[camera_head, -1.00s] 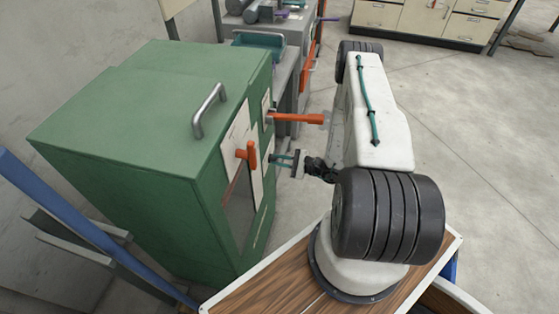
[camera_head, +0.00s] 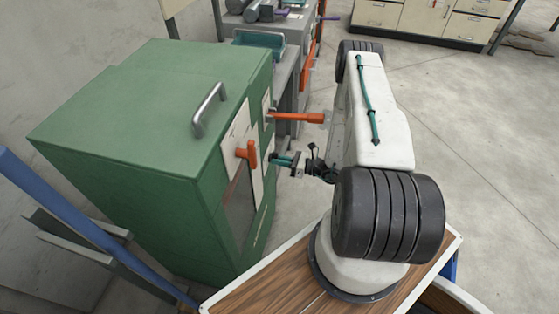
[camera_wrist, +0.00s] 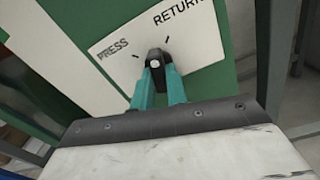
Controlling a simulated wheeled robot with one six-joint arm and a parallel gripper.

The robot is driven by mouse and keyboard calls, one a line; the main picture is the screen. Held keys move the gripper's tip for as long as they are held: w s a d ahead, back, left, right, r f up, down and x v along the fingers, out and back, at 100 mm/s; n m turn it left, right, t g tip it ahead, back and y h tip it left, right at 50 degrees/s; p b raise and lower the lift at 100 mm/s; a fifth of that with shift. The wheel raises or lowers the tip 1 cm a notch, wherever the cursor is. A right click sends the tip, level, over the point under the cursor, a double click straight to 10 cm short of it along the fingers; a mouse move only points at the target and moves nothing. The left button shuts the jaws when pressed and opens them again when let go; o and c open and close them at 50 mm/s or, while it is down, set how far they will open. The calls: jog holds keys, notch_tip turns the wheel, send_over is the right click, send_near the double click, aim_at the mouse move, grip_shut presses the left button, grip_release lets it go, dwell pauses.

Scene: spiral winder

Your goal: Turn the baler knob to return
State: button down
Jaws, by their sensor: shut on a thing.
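The green baler cabinet (camera_head: 150,110) stands left of my arm in the head view. In the wrist view, a white label plate (camera_wrist: 165,38) on it carries the words PRESS at left and RETURN at right, each with a tick mark. The black knob (camera_wrist: 155,57) sits below the plate's middle, its top between the two marks and nearer to RETURN's. My gripper's teal fingers (camera_wrist: 158,84) are shut on the knob from both sides. In the head view, my gripper (camera_head: 274,159) reaches the cabinet's front panel, and the knob is hidden there.
An orange lever (camera_head: 247,153) sticks out of the cabinet's front, left of my gripper. A long orange handle (camera_head: 297,117) reaches out just above my gripper. A metal handle (camera_head: 207,110) is on the cabinet's top. Open floor (camera_head: 480,170) lies to the right.

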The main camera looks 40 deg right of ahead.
jog(key=m, duration=0.6)
jog(key=shift+r, duration=0.1)
dwell(0.5)
jog(key=c, duration=1.4)
grip_release()
jog(key=shift+s+d, duration=0.1)
jog(key=v, duration=0.7)
jog(key=shift+s+d, duration=0.2)
jog(key=shift+s, duration=0.05)
jog(key=shift+s, duration=0.1)
